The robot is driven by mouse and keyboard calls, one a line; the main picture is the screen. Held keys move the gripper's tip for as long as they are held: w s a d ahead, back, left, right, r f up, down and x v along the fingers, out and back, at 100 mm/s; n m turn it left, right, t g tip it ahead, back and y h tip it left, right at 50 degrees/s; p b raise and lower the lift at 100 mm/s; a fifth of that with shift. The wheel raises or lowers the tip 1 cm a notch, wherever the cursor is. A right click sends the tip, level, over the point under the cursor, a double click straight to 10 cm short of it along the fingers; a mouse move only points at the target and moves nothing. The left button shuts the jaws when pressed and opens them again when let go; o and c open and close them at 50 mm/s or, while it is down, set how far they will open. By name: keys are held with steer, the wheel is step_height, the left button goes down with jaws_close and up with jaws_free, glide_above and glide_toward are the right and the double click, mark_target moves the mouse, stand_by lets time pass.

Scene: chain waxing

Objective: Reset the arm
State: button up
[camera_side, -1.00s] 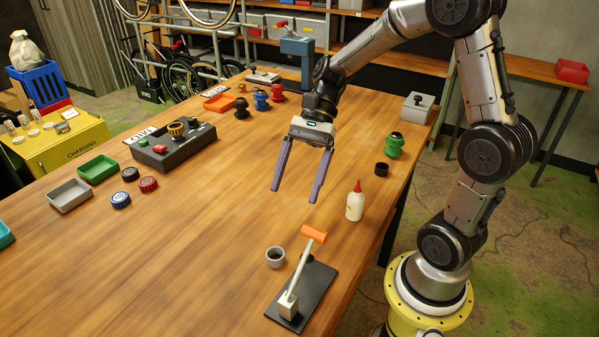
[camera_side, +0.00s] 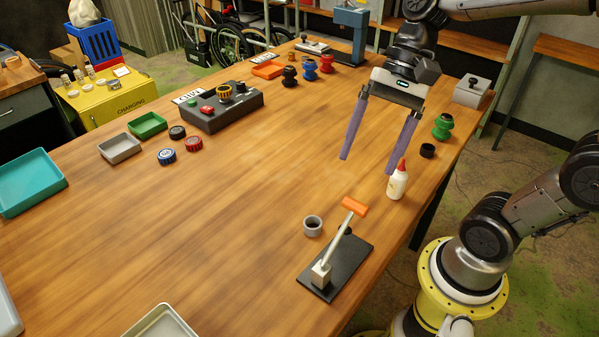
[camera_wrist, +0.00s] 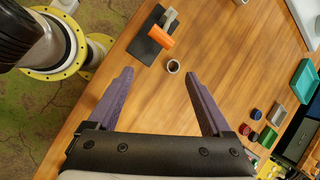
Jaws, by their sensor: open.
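My gripper (camera_side: 367,166) is open and empty, with its two purple fingers spread wide and pointing down above the right part of the wooden table (camera_side: 230,205). In the side view the right fingertip appears close to a white bottle with a red tip (camera_side: 398,183); I cannot tell the gap between them.
A lever with an orange handle (camera_side: 354,207) on a black plate (camera_side: 350,262) and a grey cup (camera_side: 312,226) stand at the front right. A dark control box (camera_side: 240,110) and trays are on the left. A green spool (camera_side: 443,127) stands at the right. Mid-table is clear.

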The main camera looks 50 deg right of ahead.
steer(key=s+d+f+n+t+h, duration=0.1)
steer(key=s+d+n+t+h, duration=0.4)
steer(key=n, duration=0.6)
steer(key=shift+d+f, duration=0.2)
steer(key=shift+d, duration=0.4)
